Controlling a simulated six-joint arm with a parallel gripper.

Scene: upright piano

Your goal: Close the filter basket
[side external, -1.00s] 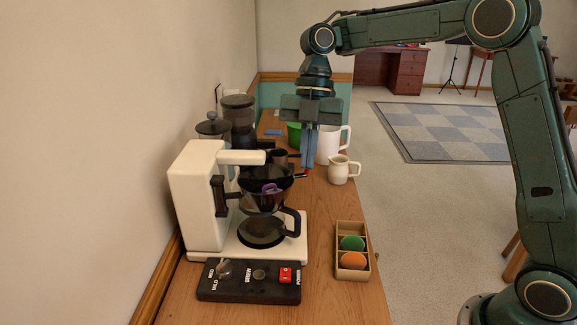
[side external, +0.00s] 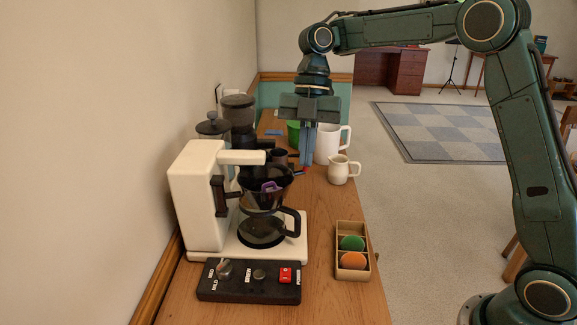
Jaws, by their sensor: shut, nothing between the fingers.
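The dark filter basket (side external: 262,198) is on the white coffee maker (side external: 198,205), above the glass carafe (side external: 262,230). It stands out from the machine's body, with its top showing and a purple item (side external: 271,186) inside. A black bracket (side external: 219,195) is at its left side. My gripper (side external: 306,168) points down, shut and empty, just behind and to the right of the basket. A small red-tipped dark handle is close to the fingertips; I cannot tell whether they touch.
A cream jug (side external: 341,170) and a white pitcher (side external: 328,147) stand right of my gripper. A dark grinder (side external: 239,118) and a green cup (side external: 294,133) are behind. A wooden box (side external: 343,270) with coloured discs is at front right. The control panel (side external: 248,283) lies in front.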

